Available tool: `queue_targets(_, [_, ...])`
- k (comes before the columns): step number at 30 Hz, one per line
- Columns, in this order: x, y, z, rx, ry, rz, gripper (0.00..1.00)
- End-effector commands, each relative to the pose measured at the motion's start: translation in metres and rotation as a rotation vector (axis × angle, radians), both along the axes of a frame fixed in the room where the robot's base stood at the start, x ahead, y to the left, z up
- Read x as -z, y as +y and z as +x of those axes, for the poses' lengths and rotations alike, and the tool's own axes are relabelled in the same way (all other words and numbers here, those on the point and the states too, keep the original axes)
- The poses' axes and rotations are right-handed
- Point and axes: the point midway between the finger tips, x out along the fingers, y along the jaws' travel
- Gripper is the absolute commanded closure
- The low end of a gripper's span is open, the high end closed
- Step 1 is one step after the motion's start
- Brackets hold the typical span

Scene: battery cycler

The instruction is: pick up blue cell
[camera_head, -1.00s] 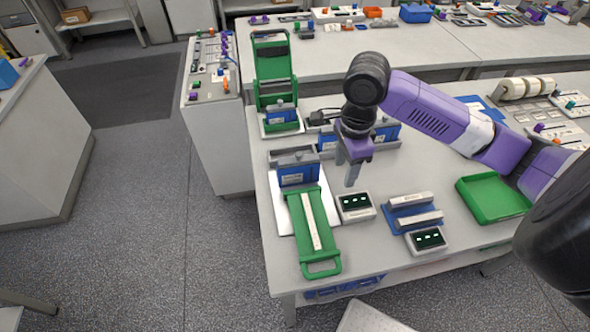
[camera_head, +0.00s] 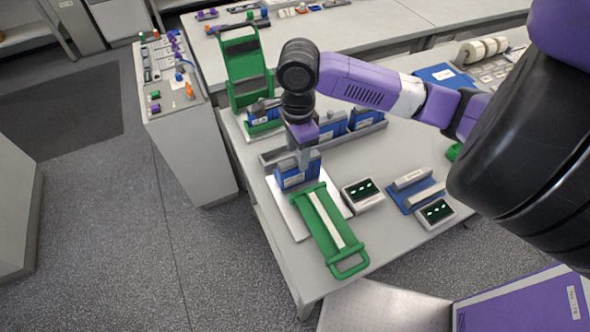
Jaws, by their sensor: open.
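A blue cell (camera_head: 291,180) with a white label sits in the near fixture, on a white plate (camera_head: 291,213) at the back end of a lowered green frame (camera_head: 330,228). My gripper (camera_head: 304,160) is open and points down right at this cell, its fingers overlapping the cell's top in the picture. I cannot tell whether the fingers touch it or straddle it. More blue cells (camera_head: 366,117) stand in a long grey rack (camera_head: 350,138) just behind. Another blue cell (camera_head: 262,127) sits in the far fixture, under a raised green frame (camera_head: 243,66).
Two small meters with dark displays (camera_head: 363,194) (camera_head: 437,212) stand right of the near fixture. A narrow side bench (camera_head: 178,110) with small parts stands left, across a floor gap.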

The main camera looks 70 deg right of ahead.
Motion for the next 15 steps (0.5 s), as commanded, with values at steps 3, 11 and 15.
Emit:
queue_targets(3, [0.011, -0.001, -0.002, 0.001, 0.001, -0.001, 0.49])
queue_targets(11, [0.047, -0.003, -0.005, 0.001, 0.003, 0.0, 0.49])
queue_targets(15, [0.056, -0.003, -0.005, 0.001, 0.001, 0.0, 0.49])
